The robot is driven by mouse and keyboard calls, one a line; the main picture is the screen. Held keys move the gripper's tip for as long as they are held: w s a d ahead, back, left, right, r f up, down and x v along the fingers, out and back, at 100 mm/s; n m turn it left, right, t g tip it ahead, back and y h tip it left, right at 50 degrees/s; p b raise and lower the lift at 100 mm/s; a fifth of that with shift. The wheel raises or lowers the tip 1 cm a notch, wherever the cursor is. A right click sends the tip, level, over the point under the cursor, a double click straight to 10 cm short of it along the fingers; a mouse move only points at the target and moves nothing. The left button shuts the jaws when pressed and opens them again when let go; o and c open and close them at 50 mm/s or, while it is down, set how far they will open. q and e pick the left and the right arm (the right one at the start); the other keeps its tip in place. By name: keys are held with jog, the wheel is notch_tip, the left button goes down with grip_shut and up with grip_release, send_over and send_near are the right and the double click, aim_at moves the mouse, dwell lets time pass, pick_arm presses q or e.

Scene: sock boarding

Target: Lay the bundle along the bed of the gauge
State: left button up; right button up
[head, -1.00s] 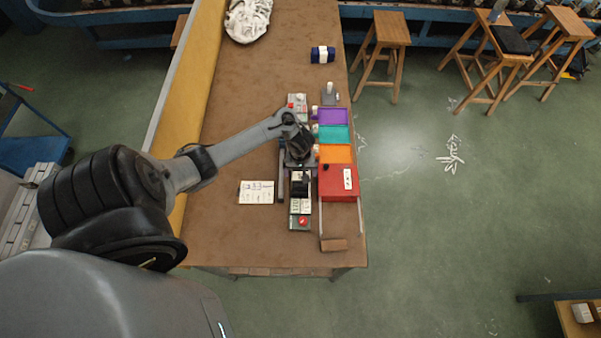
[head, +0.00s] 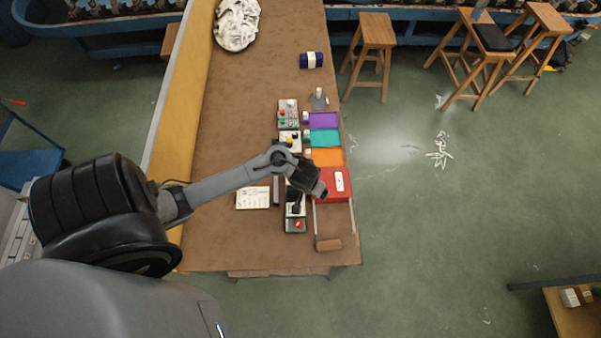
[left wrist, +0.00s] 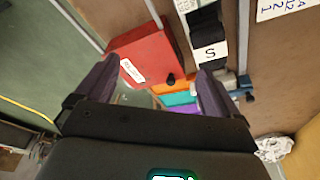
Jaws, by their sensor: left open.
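My left gripper (head: 318,191) hangs over the red box (head: 338,182) at the right edge of the table. In the left wrist view its two fingers (left wrist: 165,82) are apart with nothing between them. A black piece with a white band marked S (left wrist: 210,52) shows beyond the right finger, close to the red box; I cannot tell whether it is the bundle or part of the gauge. A navy roll with a white band (head: 311,60) lies far up the table, away from the gripper. My right gripper is not in view.
Purple (head: 323,120), teal (head: 324,137) and orange (head: 327,156) trays line the table's right edge. Beside them are button boxes (head: 288,113) and a printed card (head: 253,197). A white cloth pile (head: 236,24) lies at the back. The table's left side is clear.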

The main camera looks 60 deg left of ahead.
pick_arm(q)
jog(key=s+d+r+m, duration=0.3)
jog(key=s+d+r, duration=0.2)
jog(key=r, duration=0.2)
jog(key=s+d+r+m+h, duration=0.1)
jog(key=s+d+r+m, duration=0.3)
jog(key=s+d+r, duration=0.1)
notch_tip(320, 180, up, 3)
jog(key=shift+s+d+f+t, duration=0.15)
jog(key=shift+s+d+t, duration=0.25)
jog(key=shift+d, duration=0.3)
